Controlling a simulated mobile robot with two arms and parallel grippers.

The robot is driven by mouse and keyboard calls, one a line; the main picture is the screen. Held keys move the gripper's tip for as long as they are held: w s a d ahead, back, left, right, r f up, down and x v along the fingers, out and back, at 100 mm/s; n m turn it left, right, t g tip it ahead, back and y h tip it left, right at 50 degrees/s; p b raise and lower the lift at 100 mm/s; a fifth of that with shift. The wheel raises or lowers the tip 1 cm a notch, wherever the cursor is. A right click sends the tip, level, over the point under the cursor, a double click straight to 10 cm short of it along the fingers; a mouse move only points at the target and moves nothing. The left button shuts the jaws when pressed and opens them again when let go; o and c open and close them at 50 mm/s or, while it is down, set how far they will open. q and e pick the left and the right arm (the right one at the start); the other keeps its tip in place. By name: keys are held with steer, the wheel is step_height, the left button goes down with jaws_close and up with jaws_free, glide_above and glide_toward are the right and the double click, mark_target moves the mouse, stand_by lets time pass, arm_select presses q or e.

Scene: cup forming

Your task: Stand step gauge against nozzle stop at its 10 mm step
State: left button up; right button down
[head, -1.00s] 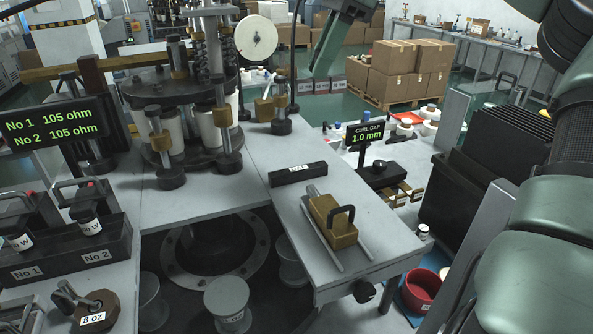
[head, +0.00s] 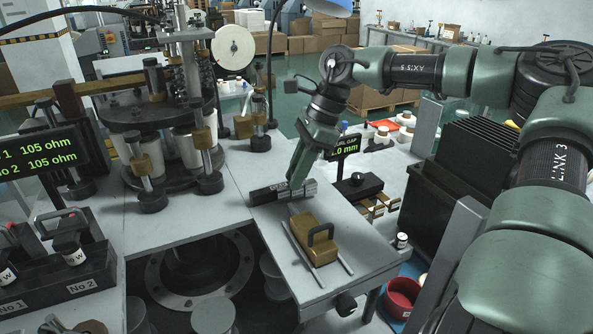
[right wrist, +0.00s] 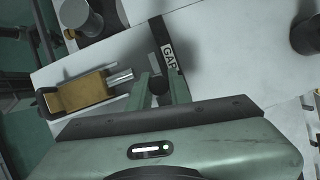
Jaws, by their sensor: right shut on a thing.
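The dark bar labelled GAP, which I take for the step gauge (head: 268,193), lies at the far end of the grey table. My right gripper (head: 294,187) is shut on it right of its label, hiding part of it. In the right wrist view the bar (right wrist: 168,55) runs past my fingertips (right wrist: 162,88), with a dark round part between them. The brass block (head: 312,242) with a black handle sits between two rails, its silver nozzle (right wrist: 120,77) pointing at the bar. My left gripper is out of view.
The CURL GAP display (head: 346,146) is partly hidden behind my right arm; it stands by a black base with a knob (head: 358,180). The cup machine (head: 150,130) stands left. A red bowl (head: 402,294) is at right.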

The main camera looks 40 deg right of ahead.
steer(key=shift+f, duration=0.35)
steer(key=shift+s+f+b, duration=0.2)
steer(key=shift+f+b, duration=0.3)
steer(key=shift+b, duration=0.1)
steer(key=c, duration=1.3)
jaws_free()
steer(key=shift+s, duration=0.1)
steer(key=shift+s+a+r, duration=0.1)
steer(key=shift+s+a, duration=0.05)
